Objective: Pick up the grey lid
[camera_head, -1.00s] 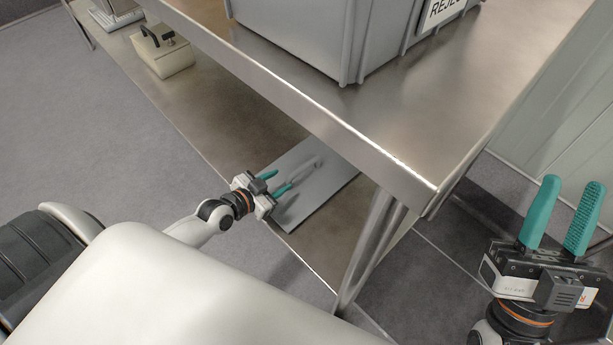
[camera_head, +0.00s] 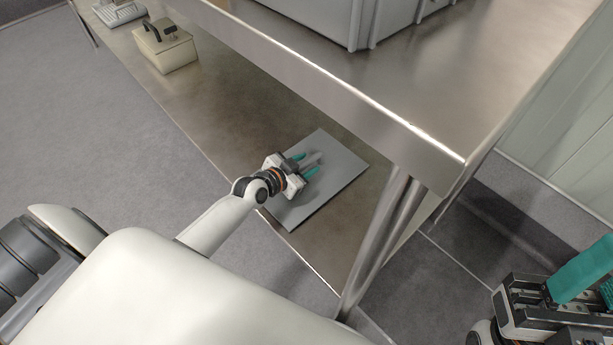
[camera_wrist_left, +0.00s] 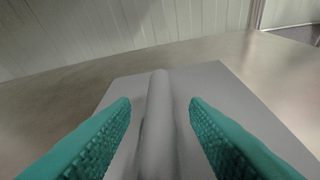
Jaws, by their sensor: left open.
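The grey lid (camera_head: 338,170) is a flat panel lying on the lower shelf of the steel table. It has a raised rounded handle along its middle, which shows in the left wrist view (camera_wrist_left: 158,120). My left gripper (camera_head: 309,163) is open, with its teal fingers low over the lid. In the left wrist view its fingertips (camera_wrist_left: 160,103) stand on either side of the handle, with a gap on both sides. Whether the fingers touch the panel cannot be told. My right gripper (camera_head: 585,280) is at the lower right, partly cut off by the picture's edge, away from the lid.
The steel table's upper top (camera_head: 400,95) overhangs the lower shelf (camera_head: 225,115), and a table leg (camera_head: 375,240) stands right of the lid. A grey crate (camera_head: 320,22) sits on top. A cream box with a dark handle (camera_head: 165,48) is farther along the shelf.

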